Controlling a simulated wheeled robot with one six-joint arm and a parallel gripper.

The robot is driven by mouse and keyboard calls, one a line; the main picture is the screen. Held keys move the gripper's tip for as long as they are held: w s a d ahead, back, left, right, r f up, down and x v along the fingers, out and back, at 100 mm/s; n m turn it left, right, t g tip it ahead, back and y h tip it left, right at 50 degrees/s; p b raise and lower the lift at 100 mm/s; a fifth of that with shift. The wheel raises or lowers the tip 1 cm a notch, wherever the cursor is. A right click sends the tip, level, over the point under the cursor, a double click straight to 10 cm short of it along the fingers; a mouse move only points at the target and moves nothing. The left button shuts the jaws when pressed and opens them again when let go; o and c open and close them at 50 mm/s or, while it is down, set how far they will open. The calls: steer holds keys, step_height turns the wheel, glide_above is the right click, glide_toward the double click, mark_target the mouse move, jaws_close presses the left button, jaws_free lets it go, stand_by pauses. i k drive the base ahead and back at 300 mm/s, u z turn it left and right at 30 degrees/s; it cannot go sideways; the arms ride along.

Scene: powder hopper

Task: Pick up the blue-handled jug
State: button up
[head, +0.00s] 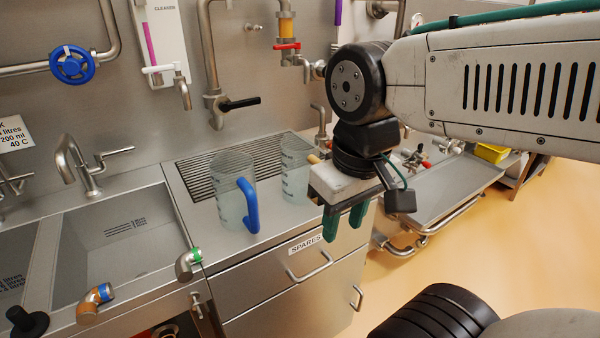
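The blue-handled jug (234,190) is a clear measuring jug standing upright on the counter beside the sink. Its blue handle (249,206) faces the front right. A second clear jug (294,171) stands to its right, partly hidden behind my arm's end, so its handle cannot be made out for sure. My gripper (344,224) has green fingers pointing down, to the right of both jugs and in front of the counter edge. The fingers are apart with a gap between them, and nothing shows in the gap. It is not touching the blue-handled jug.
A steel sink (120,235) lies left of the jugs. A ribbed drainer (205,172) lies behind them. A black-handled tap (238,104) hangs above. Drawers marked SPARES (306,243) are below. A steel trolley (440,195) stands at the right.

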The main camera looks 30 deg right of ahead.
mark_target(232, 174)
steer(key=u, duration=0.85)
steer(key=k, duration=1)
steer(key=z, duration=1.25)
steer(key=i, duration=1)
steer(key=z, duration=0.05)
